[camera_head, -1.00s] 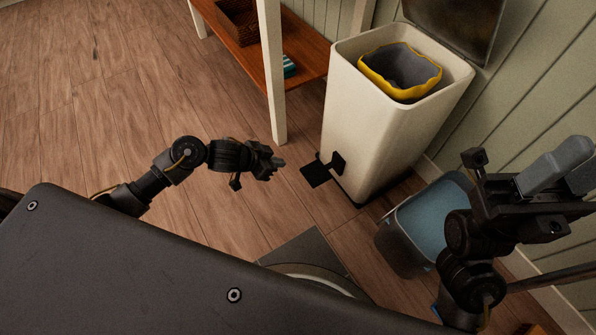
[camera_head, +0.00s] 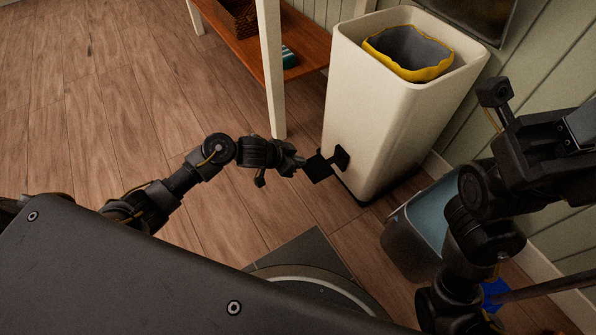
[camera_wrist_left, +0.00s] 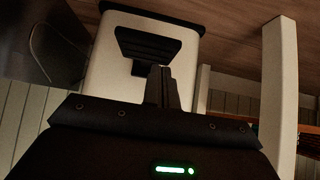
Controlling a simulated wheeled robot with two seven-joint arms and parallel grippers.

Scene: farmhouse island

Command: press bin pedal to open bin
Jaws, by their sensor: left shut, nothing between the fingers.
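The cream bin (camera_head: 365,125) stands against the wall, with its top open and a yellow-rimmed grey liner (camera_head: 408,55) inside. A dark lid-like panel (camera_head: 482,14) is raised behind it. The black pedal (camera_head: 319,167) sticks out low on the bin's front; it also shows in the left wrist view (camera_wrist_left: 150,45). My left gripper (camera_head: 300,162) is shut and empty, its tips right beside the pedal's near edge. In the left wrist view the shut fingers (camera_wrist_left: 162,86) point at the pedal; I cannot tell whether they touch. My right gripper (camera_head: 560,140) is at the right edge, its fingers not clearly visible.
A blue-grey bucket (camera_head: 410,240) stands right of the bin. A white-legged table (camera_head: 270,75) with an orange-brown shelf (camera_head: 300,62) is close on the left of the bin. A grey floor piece (camera_head: 305,255) lies in front. Wooden floor (camera_head: 110,110) is free at the left.

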